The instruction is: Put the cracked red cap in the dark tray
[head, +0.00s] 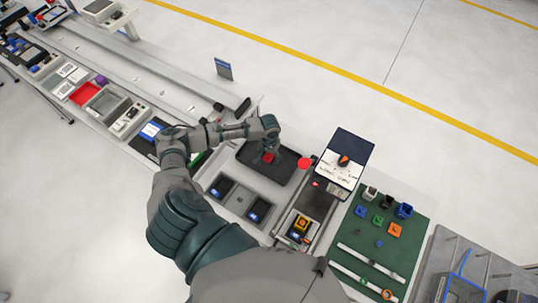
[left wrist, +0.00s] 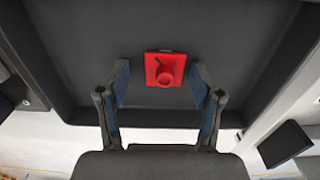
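The red cap (head: 267,158) lies in the dark tray (head: 284,173) in the head view. In the left wrist view the cap (left wrist: 164,70) is a red square piece with a round raised part and a dark notch or line, on the bare floor of the dark tray (left wrist: 90,40). My left gripper (head: 273,150) is above the tray, close to the cap. In the left wrist view its fingers (left wrist: 159,90) are spread, with the cap just beyond the tips and nothing between them. My right gripper is in neither view.
A red disc (head: 304,163) is just right of the tray. A tilted panel (head: 340,163) and a green mat (head: 372,245) with small coloured parts stand further right. Grey bins with dark items (head: 238,199) lie in front. The tray's raised walls surround the gripper.

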